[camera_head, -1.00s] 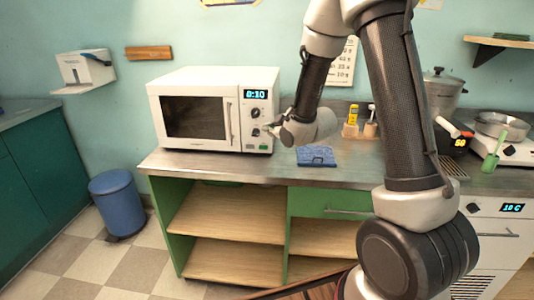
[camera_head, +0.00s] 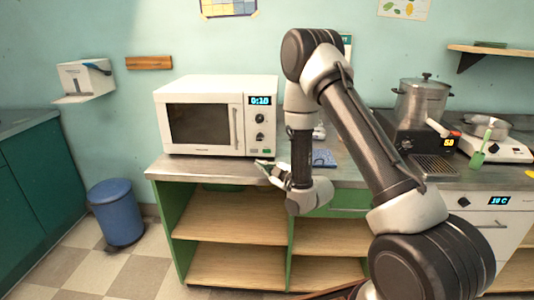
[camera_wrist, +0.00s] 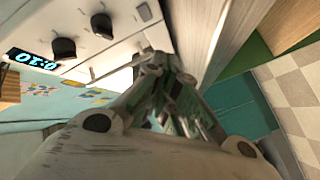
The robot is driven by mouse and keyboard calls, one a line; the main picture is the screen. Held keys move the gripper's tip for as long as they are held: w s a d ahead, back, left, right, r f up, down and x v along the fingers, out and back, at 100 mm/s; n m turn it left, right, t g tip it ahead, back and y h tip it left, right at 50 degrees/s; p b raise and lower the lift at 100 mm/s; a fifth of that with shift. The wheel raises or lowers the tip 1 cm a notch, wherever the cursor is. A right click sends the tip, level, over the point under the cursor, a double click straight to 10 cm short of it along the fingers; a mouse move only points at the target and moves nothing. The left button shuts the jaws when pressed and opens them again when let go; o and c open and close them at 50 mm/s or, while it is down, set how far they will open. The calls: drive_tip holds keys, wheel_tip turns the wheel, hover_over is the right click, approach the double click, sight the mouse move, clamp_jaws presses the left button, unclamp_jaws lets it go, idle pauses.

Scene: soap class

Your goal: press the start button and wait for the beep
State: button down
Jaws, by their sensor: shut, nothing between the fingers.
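The white microwave (camera_head: 196,147) stands on the counter, its door closed and its display (camera_head: 259,100) reading 0:10. Two dark knobs (camera_head: 260,127) sit below the display on its right-hand panel. In the wrist view the panel shows tilted, with the display (camera_wrist: 31,60), the knobs (camera_wrist: 102,25) and a small pale button (camera_wrist: 145,12) beyond them. My gripper (camera_head: 262,165) is shut and empty, low in front of the panel near the counter's front edge. In the wrist view its fingertips (camera_wrist: 155,60) are near the panel's lower part; I cannot tell whether they touch it.
A blue board-like item (camera_head: 324,158) lies on the counter right of my gripper. A pot (camera_head: 422,102) on a dark appliance and a white hot plate (camera_head: 494,150) stand farther right. A blue bin (camera_head: 116,213) stands on the floor at left. Open shelves (camera_head: 230,217) lie below the counter.

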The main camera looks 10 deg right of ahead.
sight(267, 151)
drive_tip(key=shift+w+d, duration=0.45)
drive_tip(key=shift+w, duration=0.95)
drive_tip(key=shift+w+d, duration=0.45)
drive_tip(key=shift+w, duration=0.9)
drive_tip(key=shift+w+d, duration=0.45)
drive_tip(key=shift+w, duration=0.95)
drive_tip(key=shift+w+d, duration=0.1)
drive_tip(key=shift+w, duration=0.3)
